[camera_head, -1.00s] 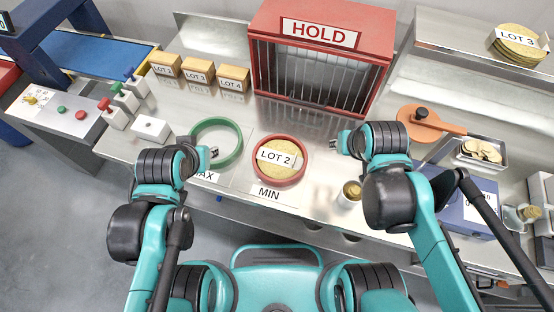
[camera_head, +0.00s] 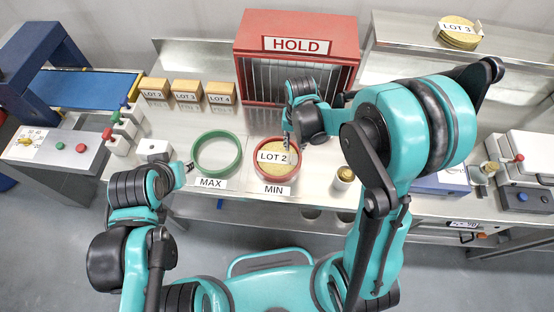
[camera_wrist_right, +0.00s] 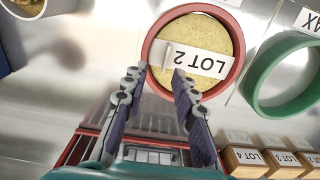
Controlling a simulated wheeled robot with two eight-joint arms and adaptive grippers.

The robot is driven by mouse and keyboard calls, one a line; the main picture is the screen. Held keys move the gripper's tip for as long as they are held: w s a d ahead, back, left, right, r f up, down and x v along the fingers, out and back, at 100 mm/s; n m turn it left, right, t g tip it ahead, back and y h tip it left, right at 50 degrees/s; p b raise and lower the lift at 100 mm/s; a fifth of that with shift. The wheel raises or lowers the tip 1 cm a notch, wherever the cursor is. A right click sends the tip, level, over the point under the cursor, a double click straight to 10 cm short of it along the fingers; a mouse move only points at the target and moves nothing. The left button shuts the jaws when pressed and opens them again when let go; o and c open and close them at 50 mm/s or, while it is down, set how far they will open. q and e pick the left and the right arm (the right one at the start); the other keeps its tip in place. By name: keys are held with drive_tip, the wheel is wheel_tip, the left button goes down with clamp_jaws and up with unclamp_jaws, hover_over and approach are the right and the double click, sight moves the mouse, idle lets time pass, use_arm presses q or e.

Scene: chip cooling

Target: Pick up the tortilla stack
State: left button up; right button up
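A round tan tortilla stack (camera_head: 272,168) with a LOT 2 label lies inside the red ring (camera_head: 295,172) marked MIN. In the right wrist view the stack (camera_wrist_right: 207,36) fills the red ring (camera_wrist_right: 236,72), its label across it. My right gripper (camera_head: 288,143) is over the right side of that ring. In the wrist view its two fingers (camera_wrist_right: 158,74) are apart with nothing between them, tips at the ring's near edge. Whether they touch it I cannot tell. My left gripper (camera_head: 188,168) is left of the green ring (camera_head: 217,152); its opening is too small to judge.
Another stack labelled LOT 3 (camera_head: 459,36) lies on the raised shelf at back right. The red HOLD cabinet (camera_head: 297,24) stands behind the rings. Several labelled wooden blocks (camera_head: 187,90) are at its left. A small cup (camera_head: 344,179) stands right of the red ring.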

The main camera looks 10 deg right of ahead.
sight(278, 157)
drive_tip(key=f, duration=0.3)
drive_tip(key=a+f+b, duration=0.1)
drive_tip(key=f, duration=0.1)
drive_tip(key=shift+f, duration=0.2)
drive_tip(key=shift+s, duration=0.1)
clamp_jaws()
drive_tip(key=shift+r, duration=0.1)
